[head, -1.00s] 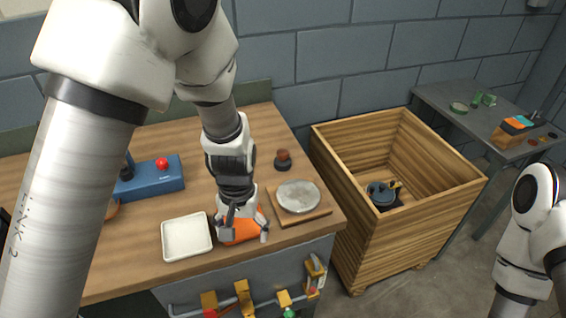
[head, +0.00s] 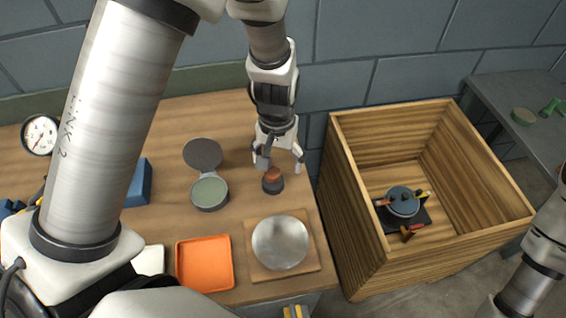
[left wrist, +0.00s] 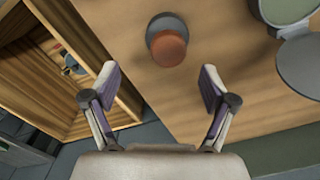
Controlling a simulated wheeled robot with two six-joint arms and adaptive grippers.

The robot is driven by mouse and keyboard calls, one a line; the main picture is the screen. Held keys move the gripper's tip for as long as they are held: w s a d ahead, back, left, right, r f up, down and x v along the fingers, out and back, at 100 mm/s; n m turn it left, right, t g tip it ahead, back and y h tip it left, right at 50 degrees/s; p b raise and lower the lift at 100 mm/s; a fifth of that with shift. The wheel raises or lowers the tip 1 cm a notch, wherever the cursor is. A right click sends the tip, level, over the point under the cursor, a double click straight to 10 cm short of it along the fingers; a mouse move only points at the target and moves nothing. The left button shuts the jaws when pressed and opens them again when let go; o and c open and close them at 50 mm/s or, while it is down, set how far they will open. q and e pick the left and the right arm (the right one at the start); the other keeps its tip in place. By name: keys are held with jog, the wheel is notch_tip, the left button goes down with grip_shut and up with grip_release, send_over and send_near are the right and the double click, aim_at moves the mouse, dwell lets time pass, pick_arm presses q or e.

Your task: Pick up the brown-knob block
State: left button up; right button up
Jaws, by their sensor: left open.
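The brown-knob block (head: 273,182) stands on the wooden bench, a dark grey round base with a brown knob on top. It also shows in the left wrist view (left wrist: 168,46), seen from above, ahead of and between the fingers. My left gripper (head: 279,160) is open and empty, just behind and above the block in the head view, apart from it. In the left wrist view its two fingertips (left wrist: 157,80) are spread wide with bare bench between them. My right gripper is not in view; only part of the right arm shows at the right edge.
A round case with a raised lid (head: 209,193) stands left of the block. A metal disc on a wooden board (head: 256,268) and an orange tray (head: 205,263) lie in front. A deep wooden crate (head: 359,208) stands right of the bench, holding a dark pot.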

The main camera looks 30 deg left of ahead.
aim_at(272, 172)
pick_arm(q)
jog(key=shift+s+a+f, duration=0.1)
jog(key=shift+s+f, duration=0.3)
jog(key=shift+s, duration=0.2)
jog(key=shift+s+a+f, duration=0.1)
jog(key=shift+s+f, duration=0.3)
jog(key=shift+s, duration=0.15)
jog(key=f, duration=0.2)
jog(key=w+f, duration=0.1)
jog(key=f, duration=0.1)
jog(key=shift+a+f, duration=0.1)
jog(key=shift+s, duration=0.1)
jog(key=shift+s+r, duration=0.15)
jog(key=shift+r, duration=0.05)
jog(key=c, duration=1.5)
jog(key=shift+p, duration=0.3)
